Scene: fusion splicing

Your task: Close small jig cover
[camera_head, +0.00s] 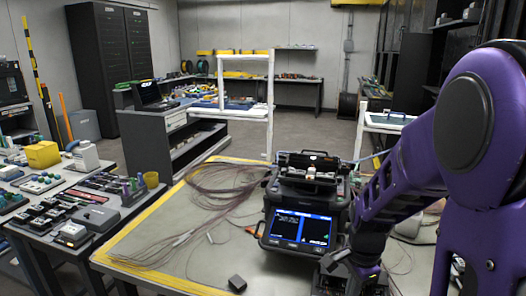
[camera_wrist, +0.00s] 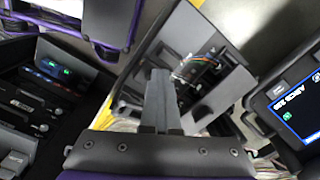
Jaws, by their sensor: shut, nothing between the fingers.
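My gripper (camera_wrist: 158,100) is shut and empty in the wrist view, its two grey fingers together and pointing up the picture. Beyond the fingertips is a grey part with a dark strip and several thin coloured wires (camera_wrist: 197,68); I cannot tell whether this is the jig. The small jig cover is not clearly made out in either view. In the head view the fusion splicer (camera_head: 300,208) stands on the table with its screen lit, and my purple arm reaches down at its right. The fingertips cannot be made out there.
The splicer's screen edge (camera_wrist: 296,106) is close at right in the wrist view. A dark unit with green lights (camera_wrist: 50,72) is at left. Loose fibres (camera_head: 212,190) cover the table's left part. A small black block (camera_head: 237,284) lies near the front. A side bench (camera_head: 75,190) holds tools.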

